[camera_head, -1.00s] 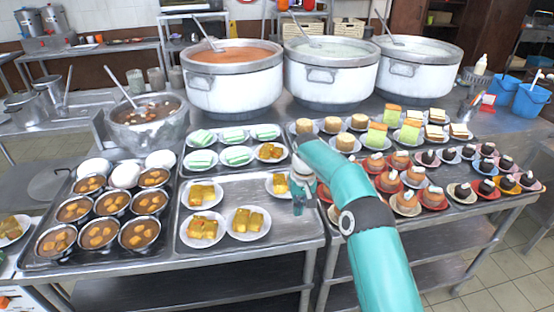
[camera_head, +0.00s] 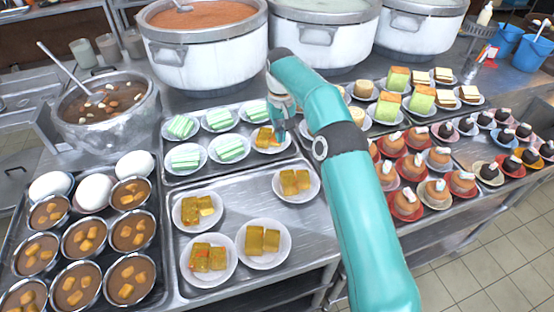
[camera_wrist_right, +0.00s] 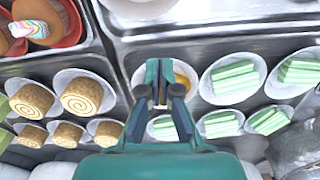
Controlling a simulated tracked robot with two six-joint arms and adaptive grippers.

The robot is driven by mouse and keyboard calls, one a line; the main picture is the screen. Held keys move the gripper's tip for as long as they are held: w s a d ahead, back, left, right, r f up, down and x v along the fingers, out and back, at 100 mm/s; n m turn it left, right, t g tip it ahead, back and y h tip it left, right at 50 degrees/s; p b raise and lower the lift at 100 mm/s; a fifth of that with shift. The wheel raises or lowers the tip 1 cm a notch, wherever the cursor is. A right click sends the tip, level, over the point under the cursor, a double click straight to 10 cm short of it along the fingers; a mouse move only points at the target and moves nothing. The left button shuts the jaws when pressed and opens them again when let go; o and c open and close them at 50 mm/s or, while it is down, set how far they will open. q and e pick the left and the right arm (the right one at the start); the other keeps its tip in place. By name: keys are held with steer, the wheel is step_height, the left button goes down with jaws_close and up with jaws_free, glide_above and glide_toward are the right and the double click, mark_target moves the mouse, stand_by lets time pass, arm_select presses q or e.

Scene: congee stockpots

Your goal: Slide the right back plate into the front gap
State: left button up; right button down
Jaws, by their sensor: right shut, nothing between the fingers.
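The front tray (camera_head: 180,292) holds white plates of yellow cake: a right back plate (camera_head: 310,197), a left back plate (camera_head: 180,222), a front left plate (camera_head: 190,278) and a front middle plate (camera_head: 263,266). Bare metal shows in the tray's front right part. My right gripper (camera_head: 279,128) is shut and empty, over the right end of the rear tray beside a plate of yellow cake (camera_head: 264,139). In the wrist view the right gripper (camera_wrist_right: 163,103) partly hides that plate (camera_wrist_right: 187,64). The front tray's right back plate shows partly at the top edge (camera_wrist_right: 140,5). My left gripper is out of view.
Green layered cakes (camera_head: 229,148) on plates fill the rest of the rear tray (camera_head: 168,177). Egg and stew bowls (camera_head: 84,238) crowd the left tray. Plates of small cakes (camera_head: 410,200) stand to the right. Large stockpots (camera_head: 205,55) stand behind.

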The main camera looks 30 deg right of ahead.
mark_target(279, 164)
step_height(279, 164, down, 10)
steer(key=shift+a+r, duration=0.15)
steer(key=shift+s+a+r, duration=0.1)
steer(key=shift+s+r, duration=0.1)
steer(key=shift+s, duration=0.1)
steer(key=shift+s+a, duration=0.3)
steer(key=shift+s, duration=0.5)
steer(key=shift+s+a, duration=0.25)
steer(key=shift+s, duration=0.55)
